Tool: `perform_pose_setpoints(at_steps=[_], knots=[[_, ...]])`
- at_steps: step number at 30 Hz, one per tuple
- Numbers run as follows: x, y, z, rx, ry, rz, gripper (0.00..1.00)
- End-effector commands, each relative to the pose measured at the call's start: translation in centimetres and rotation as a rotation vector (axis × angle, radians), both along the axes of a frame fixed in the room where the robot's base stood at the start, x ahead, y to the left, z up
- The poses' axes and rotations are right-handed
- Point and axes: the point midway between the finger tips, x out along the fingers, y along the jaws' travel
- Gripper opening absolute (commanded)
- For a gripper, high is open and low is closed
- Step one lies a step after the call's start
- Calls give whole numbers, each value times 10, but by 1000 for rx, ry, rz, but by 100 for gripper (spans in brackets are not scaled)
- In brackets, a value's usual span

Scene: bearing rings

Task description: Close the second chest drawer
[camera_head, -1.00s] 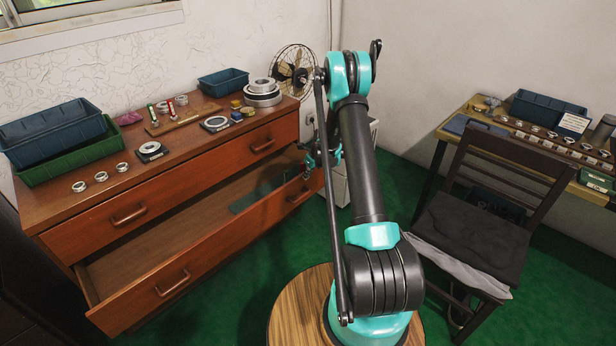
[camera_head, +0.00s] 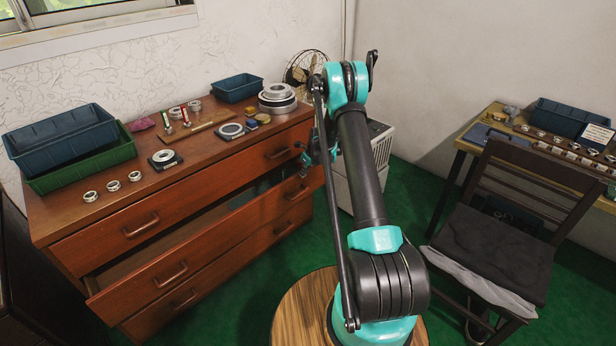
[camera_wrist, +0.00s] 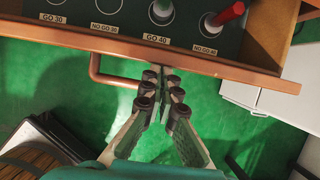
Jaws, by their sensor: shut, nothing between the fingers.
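The wooden chest (camera_head: 75,212) stands at the left in the head view. Its second drawer (camera_head: 222,240) sticks out partway, and a strip of its inside shows. In the wrist view the top edge of the drawer front (camera_wrist: 60,33) crosses the upper part, with a copper-coloured bar handle (camera_wrist: 105,79) on its outer face. My gripper (camera_wrist: 163,74) is shut and empty, its fingertips at the outer face of the drawer front by the handle's right end. In the head view my gripper (camera_head: 306,160) is small and partly hidden, at the drawer's right end.
A dark gauge panel (camera_wrist: 120,15) with labelled holes and a red-handled gauge (camera_wrist: 230,14) lies in the drawer. The top drawer (camera_head: 175,205) and lower drawer (camera_head: 215,275) look shut. A white cabinet (camera_head: 382,150) stands right of the chest; a chair (camera_head: 490,220) stands farther right.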

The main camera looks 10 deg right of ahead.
Motion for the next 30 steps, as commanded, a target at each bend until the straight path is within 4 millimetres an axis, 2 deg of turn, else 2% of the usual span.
perform_pose_setpoints(at_steps=[6, 15, 30], knots=[[27, 20, 0, 0, -1, 1, 0], [50, 37, 0, -1, -1, 1, 0], [57, 41, 0, -1, -1, 0, 0]])
